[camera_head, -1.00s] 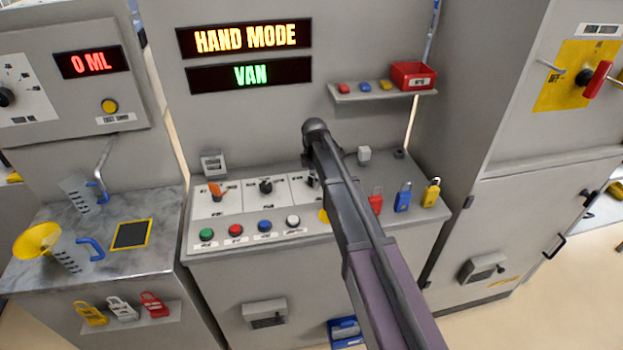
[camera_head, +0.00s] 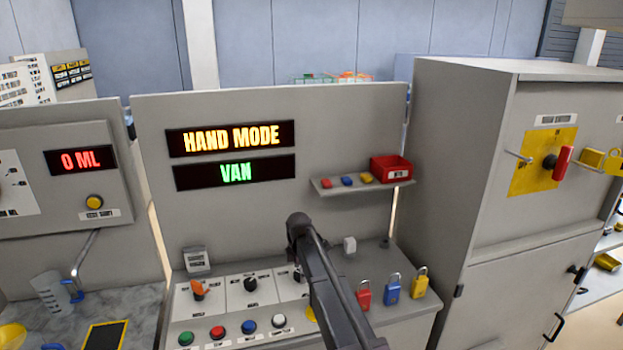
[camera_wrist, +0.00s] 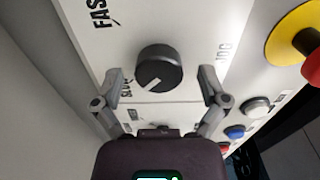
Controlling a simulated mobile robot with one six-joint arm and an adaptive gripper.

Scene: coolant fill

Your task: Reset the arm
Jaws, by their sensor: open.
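My gripper (camera_wrist: 161,82) is open in the wrist view, with a finger on either side of a black round selector knob (camera_wrist: 160,68) with a white pointer mark. The fingers appear apart from the knob; the depth between them is hard to judge. The knob's plate carries the words "FAS…", "SLOW" partly covered, and "JOG". In the head view my arm (camera_head: 328,295) reaches over the control panel (camera_head: 300,338) and hides my gripper and most of the third selector. The displays read "HAND MODE" (camera_head: 231,138) and "VAN" (camera_head: 235,172).
A shelf (camera_head: 350,190) holds a red bin (camera_head: 391,168). A yellow-and-red button (camera_wrist: 300,45) is near the gripper.

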